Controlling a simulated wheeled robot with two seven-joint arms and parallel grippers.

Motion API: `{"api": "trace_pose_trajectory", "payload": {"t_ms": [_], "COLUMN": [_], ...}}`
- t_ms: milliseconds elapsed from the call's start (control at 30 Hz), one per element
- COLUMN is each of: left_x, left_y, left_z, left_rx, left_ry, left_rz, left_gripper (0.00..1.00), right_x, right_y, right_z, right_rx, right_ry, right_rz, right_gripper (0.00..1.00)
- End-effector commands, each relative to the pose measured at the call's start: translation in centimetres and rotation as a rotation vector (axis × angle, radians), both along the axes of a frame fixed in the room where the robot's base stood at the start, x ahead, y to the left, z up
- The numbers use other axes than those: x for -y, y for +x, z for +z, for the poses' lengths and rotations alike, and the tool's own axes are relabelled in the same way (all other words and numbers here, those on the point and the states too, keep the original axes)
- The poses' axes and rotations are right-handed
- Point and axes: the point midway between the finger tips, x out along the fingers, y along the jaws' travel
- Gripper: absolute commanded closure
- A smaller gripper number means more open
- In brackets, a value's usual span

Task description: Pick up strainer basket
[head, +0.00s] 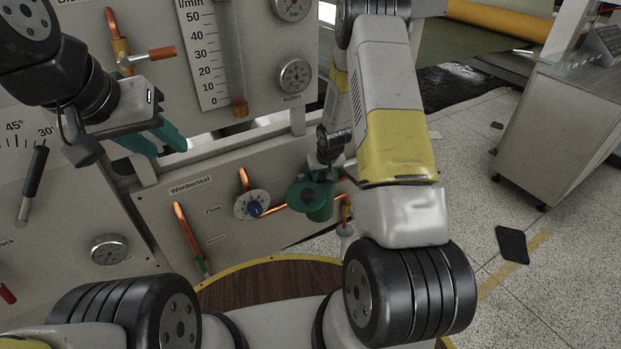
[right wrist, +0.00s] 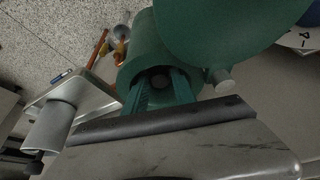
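The green strainer body (head: 318,206) sits on the copper pipework of the lower panel in the head view. It fills the top of the right wrist view (right wrist: 150,40), with its round open end towards my right gripper (right wrist: 160,88). A dark round piece (right wrist: 160,76), perhaps the strainer basket's end, shows inside that opening. My right gripper's teal fingers lie on either side of this piece, at the opening; whether they touch it is not clear. In the head view the right gripper is mostly hidden. My left gripper (head: 158,140) is open and empty, in front of the panels at the left.
A blue-centred dial (head: 253,205) and copper pipes (head: 188,238) are left of the strainer. A flow scale (head: 203,55) and gauges (head: 295,75) are above. A brown round table top (head: 265,283) is below.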

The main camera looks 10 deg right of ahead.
Motion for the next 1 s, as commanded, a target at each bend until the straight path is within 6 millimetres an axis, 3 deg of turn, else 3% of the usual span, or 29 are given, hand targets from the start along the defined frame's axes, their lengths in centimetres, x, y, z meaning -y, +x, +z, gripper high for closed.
{"api": "trace_pose_trajectory", "payload": {"t_ms": [167, 433, 600, 1000], "left_x": [0.0, 0.0, 0.0, 0.0], "left_y": [0.0, 0.0, 0.0, 0.0], "left_z": [0.0, 0.0, 0.0, 0.0], "left_rx": [0.000, 0.000, 0.000, 0.000], "left_ry": [0.000, 0.000, 0.000, 0.000], "left_rz": [0.000, 0.000, 0.000, 0.000], "left_gripper": [0.64, 0.64, 0.64, 0.64], "right_x": [-0.1, -0.1, -0.1, -0.1], "right_y": [0.9, 1.1, 1.0, 1.0], "right_z": [-2.1, -2.4, -2.4, -2.4], "right_rx": [-0.001, 0.001, 0.000, 0.000], "right_ry": [0.000, 0.000, 0.000, 0.000], "right_rz": [0.000, 0.000, 0.000, 0.000], "right_gripper": [0.68, 0.68, 1.00, 1.00]}}
